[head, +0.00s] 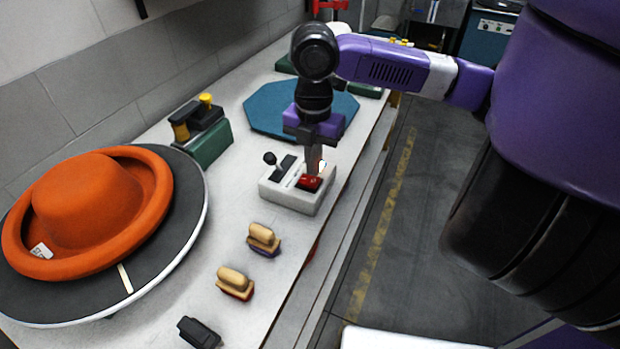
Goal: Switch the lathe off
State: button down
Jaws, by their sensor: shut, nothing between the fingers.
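A pale control box (288,200) sits on the bench near its right edge. It has a black lever with a round knob (270,158) on its left part and a red rocker switch (309,183) on its right part. My gripper (313,172) is shut and empty, pointing down with its fingertips at the red switch. It appears to touch the switch, and the fingers hide part of it. An orange felt hat (90,205) lies on a dark round turntable (150,262) at the left, which looks like the lathe.
Two wooden-handled brushes (263,240) (235,283) and a black block (199,333) lie in front of the control box. A green block with yellow-topped parts (208,140) stands behind the turntable. A blue octagonal mat (268,108) lies behind my gripper.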

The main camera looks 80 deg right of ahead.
aim_at(313, 180)
jog(key=shift+f+b, duration=0.95)
jog(key=shift+f, duration=0.35)
dwell(0.8)
jog(key=shift+r+p, duration=2.95)
jog(key=shift+r, duration=0.65)
